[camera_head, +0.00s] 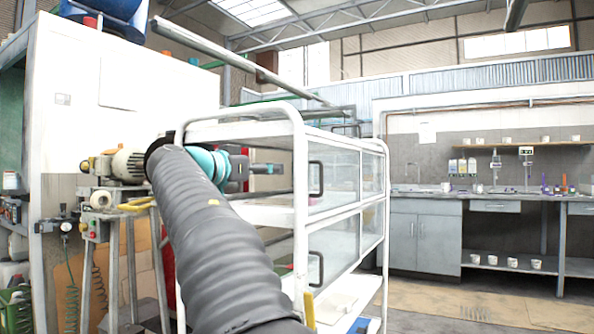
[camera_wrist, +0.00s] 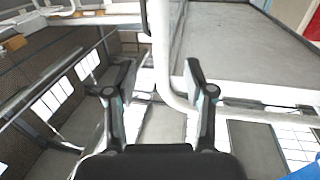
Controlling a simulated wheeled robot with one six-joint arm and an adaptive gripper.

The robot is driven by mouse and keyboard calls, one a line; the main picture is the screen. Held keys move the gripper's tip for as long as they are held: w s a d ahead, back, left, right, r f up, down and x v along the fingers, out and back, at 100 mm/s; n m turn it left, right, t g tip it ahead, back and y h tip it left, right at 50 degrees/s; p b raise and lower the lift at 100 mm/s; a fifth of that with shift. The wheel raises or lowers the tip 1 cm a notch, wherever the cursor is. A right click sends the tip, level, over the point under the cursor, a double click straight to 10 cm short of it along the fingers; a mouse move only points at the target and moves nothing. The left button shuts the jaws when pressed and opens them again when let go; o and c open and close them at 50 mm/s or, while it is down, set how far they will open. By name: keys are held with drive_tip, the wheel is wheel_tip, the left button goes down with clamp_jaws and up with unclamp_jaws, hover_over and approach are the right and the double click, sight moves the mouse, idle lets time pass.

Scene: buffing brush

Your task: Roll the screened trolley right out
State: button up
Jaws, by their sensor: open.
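The screened trolley (camera_head: 300,210) is a white tube-framed cart with shelves and clear side panels with dark handles, standing in the middle of the head view. My gripper (camera_head: 268,168) is beside its upper part, seen past the near end frame. In the wrist view my gripper (camera_wrist: 160,82) has its two dark fingers spread apart. A white tube of the trolley frame (camera_wrist: 161,45) runs down the picture between the fingers and bends right near the tips. I cannot tell whether it lies between the fingers or beyond them. My grey-sleeved arm hides part of the trolley's left side.
A bench with a buffing machine (camera_head: 125,163) stands close on the left, before a tall white cabinet (camera_head: 130,80). Grey counter units (camera_head: 425,230) line the back right. The floor (camera_head: 480,300) right of the trolley is open.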

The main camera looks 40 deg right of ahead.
sight(296, 169)
drive_tip(key=d, duration=0.4)
drive_tip(key=w+d+p, duration=0.1)
drive_tip(key=d, duration=0.3)
drive_tip(key=w+d+p, duration=0.1)
drive_tip(key=d, duration=0.3)
drive_tip(key=shift+w, duration=0.15)
drive_tip(key=shift+a, duration=0.1)
clamp_jaws()
